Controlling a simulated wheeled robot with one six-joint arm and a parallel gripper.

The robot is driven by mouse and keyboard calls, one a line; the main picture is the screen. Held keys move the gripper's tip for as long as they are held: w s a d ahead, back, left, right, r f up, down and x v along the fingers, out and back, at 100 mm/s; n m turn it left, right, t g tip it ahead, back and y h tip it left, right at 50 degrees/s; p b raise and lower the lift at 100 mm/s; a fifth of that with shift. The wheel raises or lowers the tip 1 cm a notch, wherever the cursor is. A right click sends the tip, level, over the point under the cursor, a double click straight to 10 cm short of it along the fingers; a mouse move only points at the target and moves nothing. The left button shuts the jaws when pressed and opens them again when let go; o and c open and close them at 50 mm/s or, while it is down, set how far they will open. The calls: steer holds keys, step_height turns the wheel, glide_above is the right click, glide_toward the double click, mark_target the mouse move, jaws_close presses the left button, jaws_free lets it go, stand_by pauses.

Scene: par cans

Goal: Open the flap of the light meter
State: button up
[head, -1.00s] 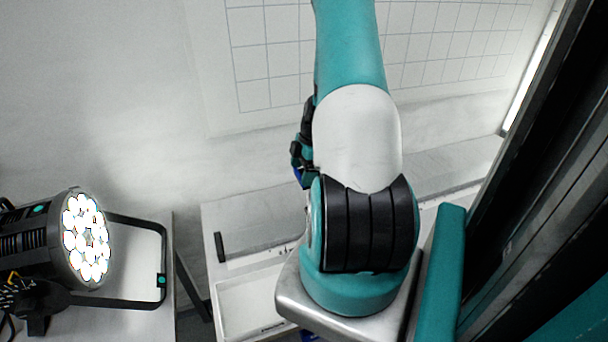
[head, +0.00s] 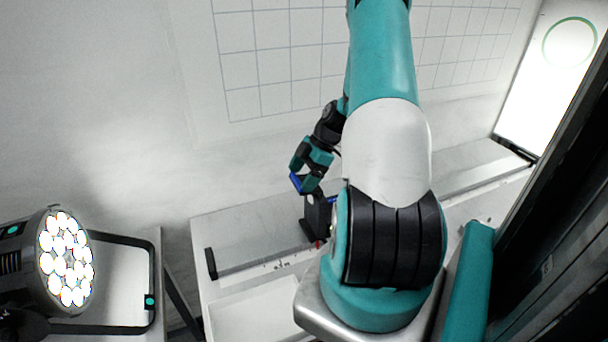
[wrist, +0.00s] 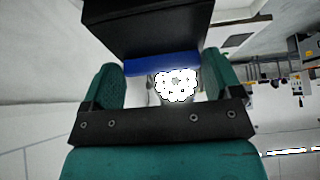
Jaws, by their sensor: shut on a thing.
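The light meter is a black box (head: 317,214) on the bench in the head view, partly hidden behind my arm. In the wrist view its dark body (wrist: 150,25) fills the top middle. Its blue flap (wrist: 162,65) lies across between my two teal fingers; its blue edge also shows in the head view (head: 296,183). My gripper (wrist: 163,76) is shut on the flap, with a finger at each end of it. In the head view my gripper (head: 308,171) is just above and left of the box, and the flap stands out from the box there.
A lit par can (head: 66,262) with a black yoke stands on a table at lower left. The pale bench (head: 235,235) has a shallow white tray (head: 255,312) in front. A gridded wall is behind, and dark uprights stand at the right.

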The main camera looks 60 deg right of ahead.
steer(key=o, duration=1.1)
steer(key=shift+w, duration=0.1)
steer(key=shift+d, duration=0.1)
steer(key=b+v, duration=0.3)
steer(key=v, duration=1.4)
steer(key=shift+s, duration=0.2)
